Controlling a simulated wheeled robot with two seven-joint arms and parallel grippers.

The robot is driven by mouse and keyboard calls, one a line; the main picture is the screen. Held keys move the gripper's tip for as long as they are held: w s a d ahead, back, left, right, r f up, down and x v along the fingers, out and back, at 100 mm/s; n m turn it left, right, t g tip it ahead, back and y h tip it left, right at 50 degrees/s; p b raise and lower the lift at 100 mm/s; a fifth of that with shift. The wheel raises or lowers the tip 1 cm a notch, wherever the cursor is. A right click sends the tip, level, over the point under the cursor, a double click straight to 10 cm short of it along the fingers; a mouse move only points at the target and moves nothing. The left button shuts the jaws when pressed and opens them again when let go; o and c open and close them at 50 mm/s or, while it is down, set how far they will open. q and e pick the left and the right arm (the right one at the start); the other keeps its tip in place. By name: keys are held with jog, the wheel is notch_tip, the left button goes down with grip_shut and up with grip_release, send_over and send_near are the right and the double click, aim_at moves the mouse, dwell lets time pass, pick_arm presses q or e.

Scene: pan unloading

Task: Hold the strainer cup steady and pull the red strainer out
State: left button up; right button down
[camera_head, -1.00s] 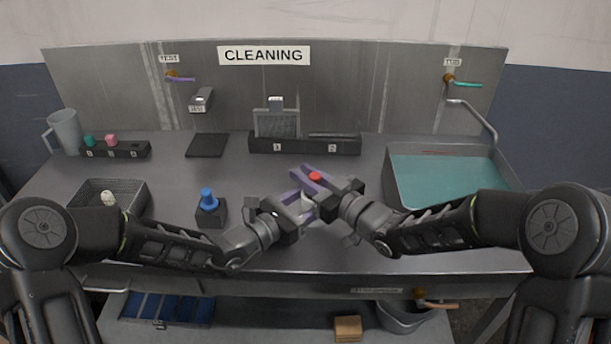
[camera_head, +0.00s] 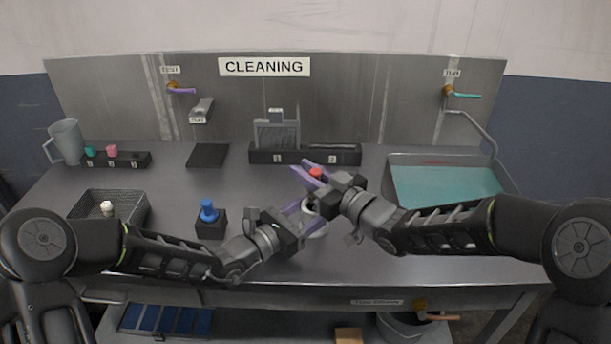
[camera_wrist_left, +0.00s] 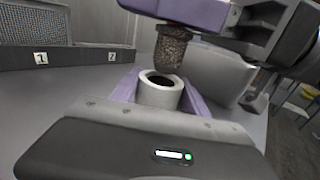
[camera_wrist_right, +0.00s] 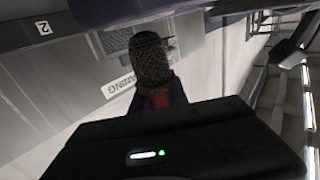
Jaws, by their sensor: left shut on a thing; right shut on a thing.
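The strainer cup (camera_wrist_left: 160,93) is a pale, thick-walled round cup, upright, with a dark opening. My left gripper (camera_head: 307,219) is shut on it, purple fingers at its sides; the cup (camera_head: 309,206) is partly hidden in the head view. The red strainer (camera_head: 316,173) shows its red top between the purple fingers of my right gripper (camera_head: 314,179), which is shut on it. Its dark mesh basket (camera_wrist_left: 172,48) hangs over the cup in the left wrist view, its bottom near the rim and clear of the opening. The mesh (camera_wrist_right: 150,60) also shows in the right wrist view.
A blue-topped piece in a black block (camera_head: 209,220) stands left of my left gripper. A wire basket (camera_head: 85,207) is at the left, a sink (camera_head: 393,195) at the right. A numbered black rack (camera_head: 300,156) stands behind; the counter between is clear.

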dwell(0.5)
pick_arm(q)
jog(key=o, duration=1.6)
jog(key=shift+s+a, duration=0.1)
jog(key=v, duration=1.1)
jog(key=shift+s+a, duration=0.25)
jog(key=shift+s, duration=0.05)
